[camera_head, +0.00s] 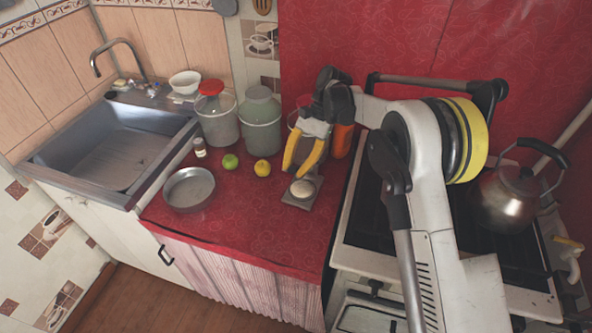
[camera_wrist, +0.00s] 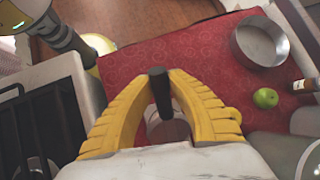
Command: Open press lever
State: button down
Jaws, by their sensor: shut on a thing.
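The press stands on the red counter beside the stove, and its grey base (camera_head: 297,204) with a pale round part (camera_head: 302,188) shows in the head view. My gripper (camera_head: 299,172) reaches down over it and hides most of its upper part. In the wrist view, the dark lever handle (camera_wrist: 158,82) stands between the yellow fingertips of my gripper (camera_wrist: 160,78), which is shut on it. A pale round part of the press (camera_wrist: 167,131) shows below the handle, between the fingers. The lever's joint is hidden.
A green apple (camera_head: 230,162), a lemon (camera_head: 263,168) and a metal pan (camera_head: 189,189) lie to the left. Large jars (camera_head: 260,122) stand behind. The stove (camera_head: 359,217) with a kettle (camera_head: 508,195) is on the right. The front of the counter is clear.

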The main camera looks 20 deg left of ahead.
jog(key=c, duration=1.3)
grip_release()
jog(key=shift+o, duration=0.2)
notch_tip(320, 180, up, 10)
